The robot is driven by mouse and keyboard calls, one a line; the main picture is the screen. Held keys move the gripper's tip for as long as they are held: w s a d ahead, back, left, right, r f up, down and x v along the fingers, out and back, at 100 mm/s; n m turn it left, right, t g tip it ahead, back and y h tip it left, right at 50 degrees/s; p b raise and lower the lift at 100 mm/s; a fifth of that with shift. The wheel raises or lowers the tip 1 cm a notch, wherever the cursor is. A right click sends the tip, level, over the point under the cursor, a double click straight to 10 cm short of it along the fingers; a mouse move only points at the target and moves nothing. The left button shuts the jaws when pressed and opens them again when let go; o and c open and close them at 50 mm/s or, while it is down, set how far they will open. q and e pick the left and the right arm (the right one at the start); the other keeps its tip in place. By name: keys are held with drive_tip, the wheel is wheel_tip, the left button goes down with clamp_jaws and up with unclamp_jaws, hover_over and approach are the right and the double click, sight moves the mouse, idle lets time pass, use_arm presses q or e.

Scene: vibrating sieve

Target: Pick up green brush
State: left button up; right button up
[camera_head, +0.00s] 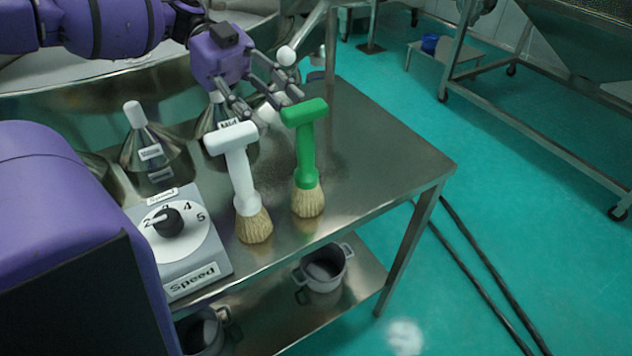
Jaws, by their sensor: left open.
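A green brush (305,143) with pale bristles stands upright, bristles down, on a steel table (385,170). A similar white brush (239,170) stands just to its left. My left gripper (281,103) reaches in from the upper left. It is open, with its fingers behind and just left of the green brush's top. The brush top hides part of the space near the fingertips, so I cannot tell whether they touch it. My right gripper is not in view.
A speed dial box (175,240) sits at the table's front left. Labelled metal cones (150,150) stand behind the white brush. A pot (323,268) is on the lower shelf. The table's right part is clear.

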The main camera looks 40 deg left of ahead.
sight(305, 146)
use_arm(q)
drive_tip(key=x, duration=0.7)
drive_tip(key=shift+d+f+b, duration=0.1)
drive_tip(key=shift+d+b, duration=0.05)
drive_tip(key=shift+b, duration=0.25)
drive_tip(key=shift+d+f, duration=0.2)
drive_tip(key=shift+d, duration=0.25)
drive_tip(key=c, duration=0.7)
clamp_jaws()
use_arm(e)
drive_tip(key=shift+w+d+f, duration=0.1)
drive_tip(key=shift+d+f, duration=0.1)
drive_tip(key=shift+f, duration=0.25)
